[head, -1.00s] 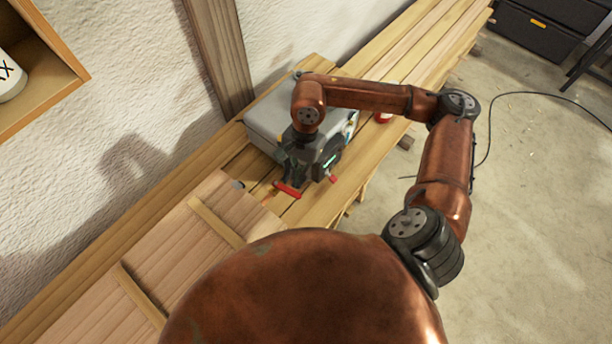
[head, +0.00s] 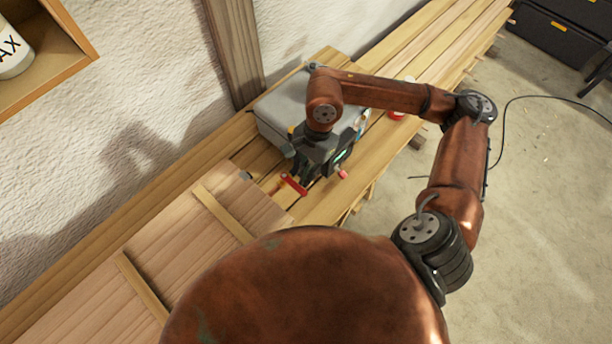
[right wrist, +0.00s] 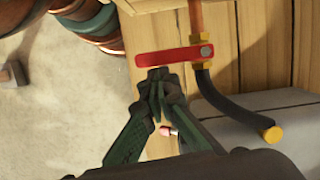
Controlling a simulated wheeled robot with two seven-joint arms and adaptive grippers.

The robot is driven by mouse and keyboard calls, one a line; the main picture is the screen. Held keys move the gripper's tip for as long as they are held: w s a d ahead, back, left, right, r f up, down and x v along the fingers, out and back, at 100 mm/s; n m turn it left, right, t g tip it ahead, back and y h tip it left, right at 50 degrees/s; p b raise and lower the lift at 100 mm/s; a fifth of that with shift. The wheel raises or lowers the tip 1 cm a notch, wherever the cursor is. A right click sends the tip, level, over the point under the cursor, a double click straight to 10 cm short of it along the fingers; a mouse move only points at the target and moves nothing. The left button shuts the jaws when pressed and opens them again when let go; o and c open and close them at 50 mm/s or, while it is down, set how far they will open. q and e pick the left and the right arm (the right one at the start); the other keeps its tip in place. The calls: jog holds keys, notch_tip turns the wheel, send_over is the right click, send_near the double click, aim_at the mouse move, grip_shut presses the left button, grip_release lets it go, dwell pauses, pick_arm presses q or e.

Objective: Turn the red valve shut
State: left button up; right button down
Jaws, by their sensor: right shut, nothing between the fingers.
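The valve has a flat red lever (right wrist: 172,57) with a round grey pivot at its right end and brass fittings above and below. A copper pipe (right wrist: 195,17) runs into it from the top, and a black hose (right wrist: 230,105) leaves it, ending in a brass tip. The lever lies crosswise to the pipe. In the head view, the red lever (head: 293,184) shows in front of my right gripper (head: 304,174). My right gripper (right wrist: 157,78) is shut and empty, its fingertips close beside the lever's free end; contact is unclear. My left gripper is not in view.
A grey case (head: 275,108) stands on the planks behind my gripper. A red round item (head: 397,115) lies farther right. A battened wooden panel (head: 170,255) lies at front left. A small pink-tipped item (right wrist: 167,131) shows behind the fingers. The floor at right is largely clear.

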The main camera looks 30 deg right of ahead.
jog(key=shift+w, duration=0.2)
jog(key=w+d+r+b, duration=0.2)
jog(key=d+r, duration=0.3)
jog(key=r, duration=0.4)
jog(key=shift+w+d+r+b, duration=0.3)
jog(key=shift+w+r+b, duration=0.1)
jog(key=shift+w, duration=0.2)
jog(key=shift+f, duration=0.1)
